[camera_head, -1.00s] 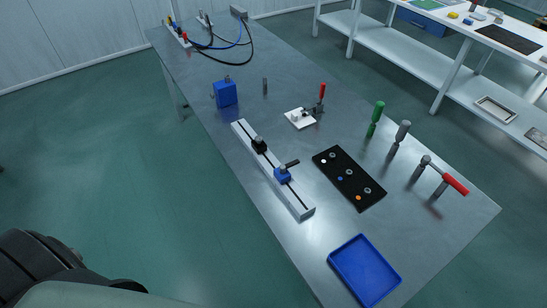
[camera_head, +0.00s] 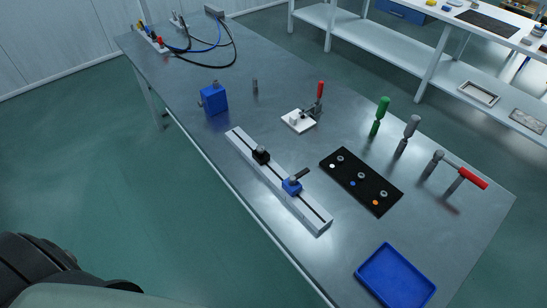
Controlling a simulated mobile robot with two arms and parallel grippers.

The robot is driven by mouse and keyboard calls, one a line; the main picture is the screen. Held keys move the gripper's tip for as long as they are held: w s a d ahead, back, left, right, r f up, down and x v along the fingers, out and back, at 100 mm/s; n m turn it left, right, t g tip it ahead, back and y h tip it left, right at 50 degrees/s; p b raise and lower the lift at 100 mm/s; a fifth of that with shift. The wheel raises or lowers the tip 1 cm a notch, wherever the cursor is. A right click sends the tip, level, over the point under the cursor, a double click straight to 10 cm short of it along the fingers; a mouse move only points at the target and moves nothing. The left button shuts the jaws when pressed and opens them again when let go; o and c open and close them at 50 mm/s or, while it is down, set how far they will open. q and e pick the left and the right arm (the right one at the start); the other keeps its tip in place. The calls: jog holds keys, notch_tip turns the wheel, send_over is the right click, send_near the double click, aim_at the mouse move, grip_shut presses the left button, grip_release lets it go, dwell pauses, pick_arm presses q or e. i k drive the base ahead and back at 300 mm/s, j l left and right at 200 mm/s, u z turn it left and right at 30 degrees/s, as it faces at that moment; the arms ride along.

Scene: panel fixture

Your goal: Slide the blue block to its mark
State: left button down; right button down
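The small blue block (camera_head: 291,187) sits on a light grey slotted rail (camera_head: 275,178) on the metal table. A dark handle sticks out from its top toward the upper right. I cannot make out a mark on the rail at this size. Neither of my grippers is in view.
A larger blue box (camera_head: 214,101) stands beyond the rail on the metal table (camera_head: 270,265). A white plate with a red-handled clamp (camera_head: 298,121), a black board (camera_head: 362,180), upright tools and a blue tray (camera_head: 397,276) lie to the right. Cables are at the far end.

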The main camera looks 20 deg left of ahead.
aim_at(292, 190)
jog(key=i+j+z, duration=0.2)
jog(key=j, duration=0.5)
jog(key=j+z, duration=0.2)
jog(key=j, duration=0.5)
jog(key=k, duration=0.05)
